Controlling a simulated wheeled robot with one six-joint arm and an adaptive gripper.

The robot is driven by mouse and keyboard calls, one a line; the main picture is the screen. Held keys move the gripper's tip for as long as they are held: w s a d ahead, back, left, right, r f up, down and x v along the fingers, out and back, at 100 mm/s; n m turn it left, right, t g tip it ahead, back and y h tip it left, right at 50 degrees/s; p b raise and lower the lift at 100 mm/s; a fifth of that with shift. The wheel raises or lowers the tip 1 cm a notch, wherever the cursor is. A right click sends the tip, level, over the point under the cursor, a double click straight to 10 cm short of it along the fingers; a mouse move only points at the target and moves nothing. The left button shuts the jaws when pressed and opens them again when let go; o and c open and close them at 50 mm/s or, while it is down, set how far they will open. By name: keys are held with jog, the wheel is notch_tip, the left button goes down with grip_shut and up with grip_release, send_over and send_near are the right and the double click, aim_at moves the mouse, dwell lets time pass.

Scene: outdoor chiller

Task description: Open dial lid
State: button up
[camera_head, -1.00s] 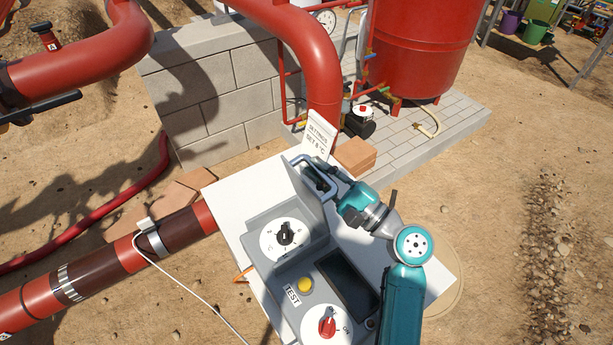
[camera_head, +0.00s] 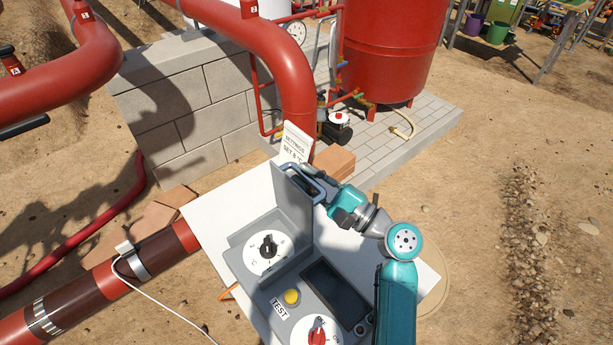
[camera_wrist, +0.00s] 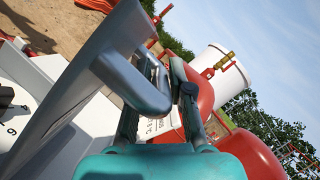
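The dial lid (camera_head: 288,205) is a grey plate standing raised, roughly upright, at the right edge of the dial compartment. The round white dial (camera_head: 253,256) with its black knob (camera_head: 267,246) is uncovered. A bar handle (camera_head: 308,184) is on the lid's outer side. In the wrist view the lid (camera_wrist: 85,75) fills the left, with its handle (camera_wrist: 130,84) crossing in front of one finger. My gripper (camera_head: 318,185) is at this handle; its fingers (camera_wrist: 163,85) also show in the wrist view. The handle partly hides them, so I cannot tell whether they clamp it.
The grey panel box has a yellow test button (camera_head: 291,297), a dark screen (camera_head: 336,289) and a red knob (camera_head: 317,332). It stands on a white table (camera_head: 215,205). A settings card (camera_head: 296,143) is behind the lid. A red pipe (camera_head: 290,75) and tank (camera_head: 385,50) stand beyond.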

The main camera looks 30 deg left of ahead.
dwell(0.3)
jog(key=w+v, duration=0.1)
jog(key=v, duration=1.1)
jog(key=shift+s, duration=0.45)
jog(key=shift+s, duration=0.1)
